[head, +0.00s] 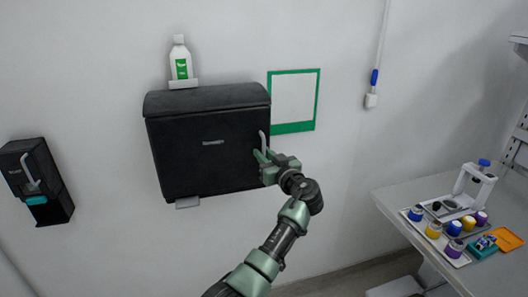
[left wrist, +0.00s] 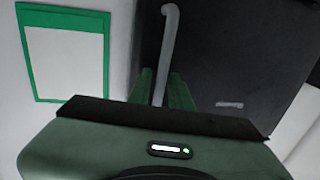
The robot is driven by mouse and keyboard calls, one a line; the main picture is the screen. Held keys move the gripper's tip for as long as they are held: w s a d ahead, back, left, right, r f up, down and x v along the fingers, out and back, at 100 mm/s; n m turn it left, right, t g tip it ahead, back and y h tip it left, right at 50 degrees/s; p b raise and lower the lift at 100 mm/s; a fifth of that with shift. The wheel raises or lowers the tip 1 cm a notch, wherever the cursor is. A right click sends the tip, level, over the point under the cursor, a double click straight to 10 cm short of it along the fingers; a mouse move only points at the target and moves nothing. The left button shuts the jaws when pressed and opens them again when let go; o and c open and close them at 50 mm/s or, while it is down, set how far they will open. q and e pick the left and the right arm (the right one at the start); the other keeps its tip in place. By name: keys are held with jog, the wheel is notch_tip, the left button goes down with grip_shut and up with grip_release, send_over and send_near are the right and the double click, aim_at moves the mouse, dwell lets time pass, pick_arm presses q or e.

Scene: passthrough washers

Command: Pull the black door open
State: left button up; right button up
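The black door (head: 205,153) is the front of a black wall cabinet and looks closed. Its light grey upright handle (head: 262,140) is at the door's right edge. The handle (left wrist: 170,35) also shows in the left wrist view, with the dark door (left wrist: 235,60) behind and to its right. My left gripper (head: 264,156) is at the lower part of the handle. In the left wrist view, the green fingers of my left gripper (left wrist: 161,92) stand on either side of the handle, close to it. I cannot tell whether they press on it. My right gripper is out of view.
A white bottle (head: 180,62) stands on a small ledge above the cabinet. A green-framed panel (head: 292,128) is on the wall at right. A black dispenser (head: 37,180) hangs at left. A table (head: 395,195) with several jars is at right.

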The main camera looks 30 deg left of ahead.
pick_arm(q)
grip_shut()
jog(key=shift+f, duration=0.1)
dwell(1.3)
